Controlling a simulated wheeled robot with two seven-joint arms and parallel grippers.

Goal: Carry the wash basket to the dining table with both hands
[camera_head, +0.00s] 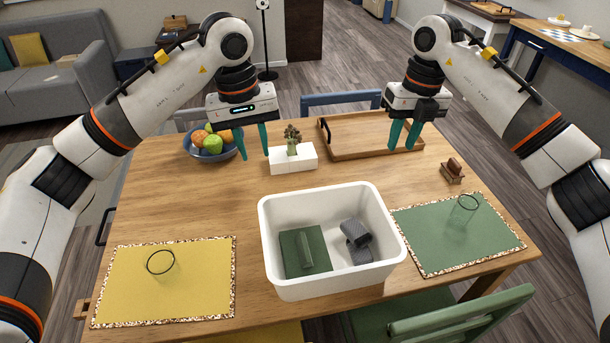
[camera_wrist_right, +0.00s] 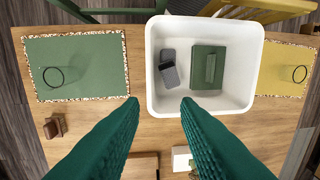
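The white wash basket (camera_head: 272,240) stands on the wooden dining table (camera_head: 180,210), near its front edge between two placemats. Inside it lie a green folded item (camera_head: 293,252) and a grey item (camera_head: 357,240). The basket also shows in the right wrist view (camera_wrist_right: 158,95). My left gripper (camera_head: 254,143) is open and empty above the table, behind the basket, between the fruit bowl and the white planter. My right gripper (camera_head: 404,135) is open and empty over the wooden tray, behind and right of the basket. Neither gripper touches the basket.
A fruit bowl (camera_head: 215,152), a white planter (camera_head: 280,162) and a wooden tray (camera_head: 350,155) stand along the back. A small wooden holder (camera_head: 453,170) is at right. Glasses stand on the yellow placemat (camera_head: 200,275) and green placemat (camera_head: 440,243). A green chair (camera_head: 460,312) is in front.

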